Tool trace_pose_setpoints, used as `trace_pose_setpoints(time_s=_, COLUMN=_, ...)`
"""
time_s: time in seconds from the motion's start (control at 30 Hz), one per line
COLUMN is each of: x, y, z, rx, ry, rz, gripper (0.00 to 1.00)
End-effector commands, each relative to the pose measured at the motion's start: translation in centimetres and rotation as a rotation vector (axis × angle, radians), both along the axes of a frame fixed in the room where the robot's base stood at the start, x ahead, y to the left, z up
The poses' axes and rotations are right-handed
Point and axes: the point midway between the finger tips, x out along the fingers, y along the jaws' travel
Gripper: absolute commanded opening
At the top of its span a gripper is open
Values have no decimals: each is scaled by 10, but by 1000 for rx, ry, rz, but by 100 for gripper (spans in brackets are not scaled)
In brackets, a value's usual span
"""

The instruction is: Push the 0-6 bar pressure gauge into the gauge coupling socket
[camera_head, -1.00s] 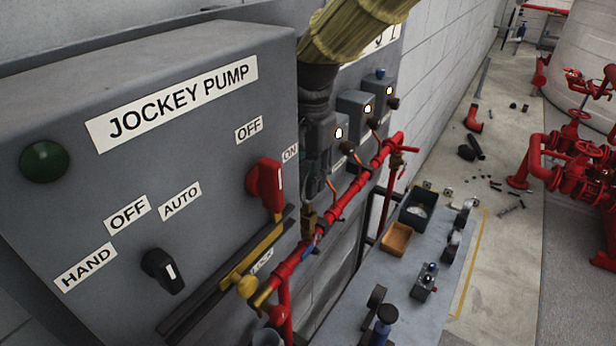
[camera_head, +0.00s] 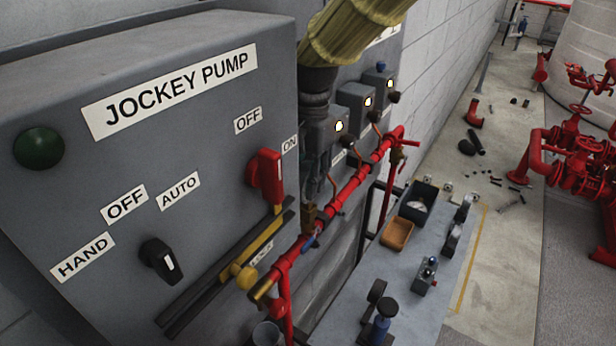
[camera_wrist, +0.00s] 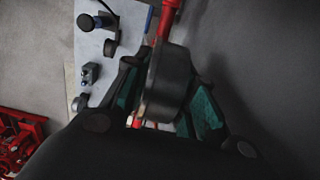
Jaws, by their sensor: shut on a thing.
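My gripper (camera_wrist: 166,98) shows in the wrist view with teal-padded fingers on both sides of a dark round pressure gauge (camera_wrist: 167,82), seen nearly edge-on. The gripper is shut on the gauge. In the head view my gripper (camera_head: 322,150) hangs beside the grey boxes, above the red pipe (camera_head: 345,193). The gauge's dial and range cannot be read. I cannot tell whether its stem touches or enters the socket.
The jockey pump panel (camera_head: 75,195) stands close on the left. Grey boxes with lit lamps (camera_head: 355,97) are behind the gripper. A grey bench (camera_head: 390,280) with an orange tray (camera_head: 397,234) and a black bin (camera_head: 402,208) lies below right. Loose parts lie on the floor beyond.

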Motion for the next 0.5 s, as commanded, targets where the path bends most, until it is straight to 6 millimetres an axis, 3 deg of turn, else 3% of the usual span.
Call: trace_pose_setpoints(time_s=0.5, x=0, y=0, z=-10, rx=0, ry=1, rz=-1, gripper=0)
